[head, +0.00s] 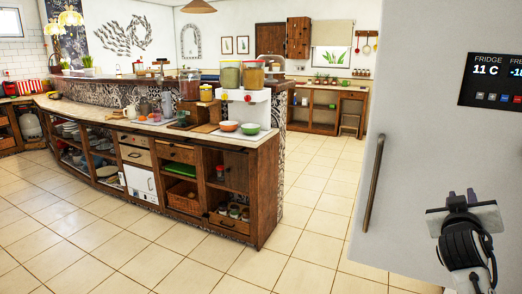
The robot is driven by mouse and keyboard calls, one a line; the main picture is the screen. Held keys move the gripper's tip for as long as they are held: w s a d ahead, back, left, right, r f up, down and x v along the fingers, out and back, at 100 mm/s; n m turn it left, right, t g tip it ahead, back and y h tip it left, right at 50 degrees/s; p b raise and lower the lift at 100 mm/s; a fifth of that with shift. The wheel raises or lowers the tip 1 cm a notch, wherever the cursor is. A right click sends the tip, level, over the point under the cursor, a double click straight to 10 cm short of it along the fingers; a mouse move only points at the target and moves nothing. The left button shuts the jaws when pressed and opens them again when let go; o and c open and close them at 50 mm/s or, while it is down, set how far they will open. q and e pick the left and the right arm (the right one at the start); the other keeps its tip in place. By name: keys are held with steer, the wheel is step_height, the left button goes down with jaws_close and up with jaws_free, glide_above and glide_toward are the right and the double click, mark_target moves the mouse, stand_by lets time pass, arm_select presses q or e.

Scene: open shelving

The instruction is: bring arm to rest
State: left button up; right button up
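My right gripper (465,201) is at the lower right of the head view, in front of the light grey fridge door (410,120). Its dark wrist is below it, and two small dark finger parts show above a grey plate-like part. I cannot tell whether the fingers are apart or closed, and I see no object held in it. The fridge's long vertical handle (373,183) is left of the gripper and apart from it. My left gripper is not in view.
A long wooden counter with open shelves (262,190) curves across the left and middle. An orange bowl (229,126) and a green bowl (250,129) stand on it by a dispenser. The tiled floor (310,225) between counter and fridge is clear.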

steer(key=s+d+f+n+g+h, duration=0.15)
steer(key=s+d, duration=0.25)
steer(key=d, duration=0.4)
steer(key=s+d+n+g+h, duration=0.1)
steer(key=s+d+n+h, duration=0.15)
steer(key=d, duration=0.55)
steer(key=s+d+n+g+h, duration=0.1)
steer(key=s+d, duration=0.4)
steer(key=d, duration=0.4)
steer(key=w+a+f+n+t+y, duration=0.2)
steer(key=w+a+f+t+y, duration=0.3)
steer(key=w+a+y, duration=0.6)
steer(key=s+a+f+g+y, duration=0.1)
steer(key=s+a+f, duration=0.2)
steer(key=a+f, duration=0.4)
steer(key=s+a+f+g, duration=0.1)
steer(key=s+a+f, duration=0.2)
steer(key=a+f, duration=0.5)
steer(key=s+a+f+g+y, duration=0.2)
steer(key=s+a+f+y, duration=0.2)
steer(key=s+a+f, duration=1.05)
steer(key=s+a+f+m+g+y, duration=0.1)
steer(key=s+a+f, duration=0.2)
steer(key=s+a, duration=0.4)
steer(key=s+a+f+m+g+y, duration=0.1)
steer(key=s+a+f+m, duration=0.1)
steer(key=s+a, duration=0.5)
steer(key=shift+a+f, duration=0.45)
steer(key=shift+f, duration=0.35)
steer(key=shift+g, duration=0.25)
